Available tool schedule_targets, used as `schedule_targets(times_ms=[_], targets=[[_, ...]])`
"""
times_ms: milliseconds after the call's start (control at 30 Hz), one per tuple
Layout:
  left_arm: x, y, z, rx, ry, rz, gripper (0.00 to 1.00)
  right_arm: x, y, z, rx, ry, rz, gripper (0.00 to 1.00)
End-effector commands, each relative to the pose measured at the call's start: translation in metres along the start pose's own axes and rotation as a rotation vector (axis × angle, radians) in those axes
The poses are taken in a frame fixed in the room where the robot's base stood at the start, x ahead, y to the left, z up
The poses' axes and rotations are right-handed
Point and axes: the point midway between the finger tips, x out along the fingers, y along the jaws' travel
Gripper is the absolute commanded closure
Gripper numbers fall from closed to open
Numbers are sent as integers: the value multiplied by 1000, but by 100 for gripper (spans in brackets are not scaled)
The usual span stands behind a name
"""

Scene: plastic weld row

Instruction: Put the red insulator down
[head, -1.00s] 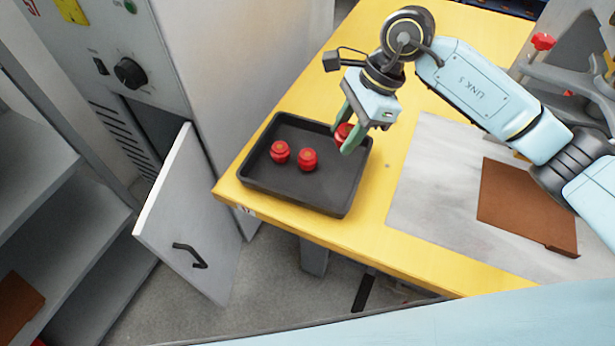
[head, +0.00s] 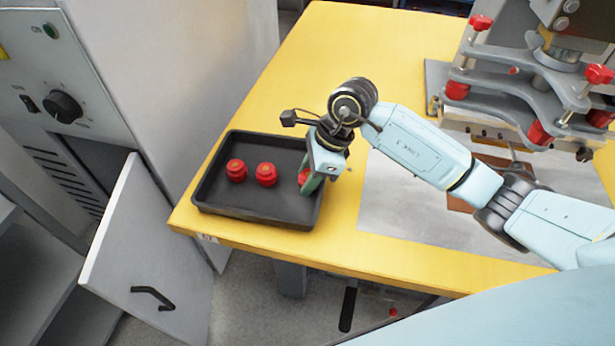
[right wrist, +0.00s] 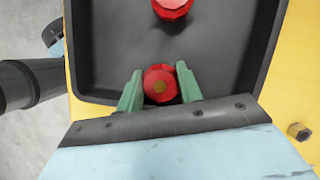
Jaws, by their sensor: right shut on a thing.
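My right gripper (head: 308,184) is over the right end of the black tray (head: 240,211). Its green fingers are shut on a red insulator (head: 303,175), which also shows between the fingertips in the right wrist view (right wrist: 161,83). The held insulator is low inside the tray outline; I cannot tell whether it touches the tray floor. Two more red insulators stand upright in the tray, one in the middle (head: 266,174) and one to the left (head: 236,170). One of these shows at the top of the right wrist view (right wrist: 172,8). My left gripper is not in view.
The tray lies at the near left corner of the yellow table (head: 330,60). A grey cabinet with an open door (head: 150,250) stands to the left. A grey sheet (head: 390,210) lies to the right, and a clamp fixture with red knobs (head: 520,85) stands at the back right.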

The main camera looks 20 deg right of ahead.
Motion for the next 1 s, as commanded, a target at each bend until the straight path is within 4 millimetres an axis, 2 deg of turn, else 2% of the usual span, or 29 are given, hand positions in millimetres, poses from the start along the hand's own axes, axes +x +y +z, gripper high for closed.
schedule_targets(times_ms=[433,467,600,1000], targets=[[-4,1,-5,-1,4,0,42,4,0,-2,-1,-1,-1,87],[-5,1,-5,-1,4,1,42,4,0,-2,0,0,-1,62],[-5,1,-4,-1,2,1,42,3,0,-1,0,0,-1,43],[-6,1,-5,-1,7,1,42,1,0,0,0,-1,0,42]])
